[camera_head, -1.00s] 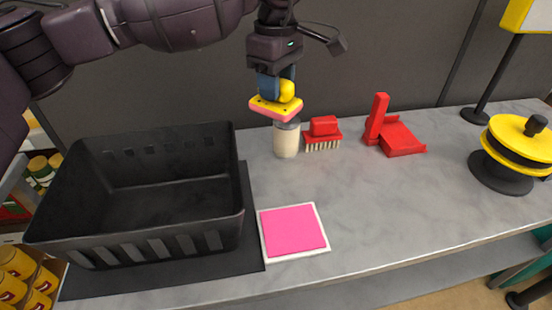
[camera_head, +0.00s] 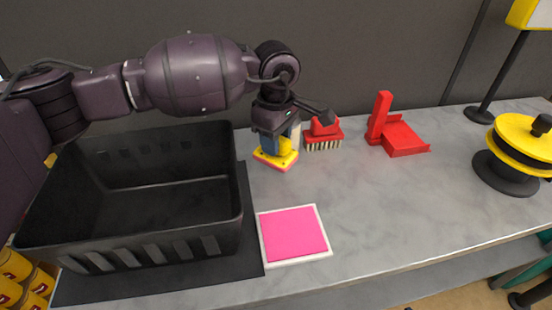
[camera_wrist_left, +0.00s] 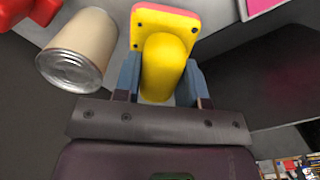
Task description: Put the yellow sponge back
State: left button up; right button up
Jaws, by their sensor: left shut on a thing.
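The yellow sponge (camera_head: 268,159) has a yellow grip block on a yellow plate with a pink underside. My left gripper (camera_head: 277,143) is shut on its grip block, with blue fingers on both sides. The sponge is held low over the back of the counter, right of the black crate; I cannot tell whether it touches the counter. In the left wrist view the sponge (camera_wrist_left: 164,62) sits between the fingers (camera_wrist_left: 158,85). A pink square with a white border (camera_head: 293,235) lies on the counter nearer the front. My right gripper is out of view.
A cream can (camera_head: 296,136) stands close behind the gripper, partly hidden; it shows beside the sponge in the wrist view (camera_wrist_left: 88,42). A red brush (camera_head: 323,131) and red dustpan (camera_head: 402,138) are to the right. The black crate (camera_head: 150,255) is empty. The right-middle counter (camera_head: 410,195) is clear.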

aim_at(276, 160)
pick_arm(q)
notch_tip(276, 160, down, 6)
jog(key=shift+r+b, duration=0.1)
jog(key=shift+b, duration=0.2)
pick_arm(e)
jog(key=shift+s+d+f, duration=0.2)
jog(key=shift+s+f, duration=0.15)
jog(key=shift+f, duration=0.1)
pick_arm(q)
jog(key=shift+f, duration=0.2)
jog(key=o, duration=0.9)
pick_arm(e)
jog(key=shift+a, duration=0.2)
pick_arm(q)
jog(key=shift+r, duration=0.1)
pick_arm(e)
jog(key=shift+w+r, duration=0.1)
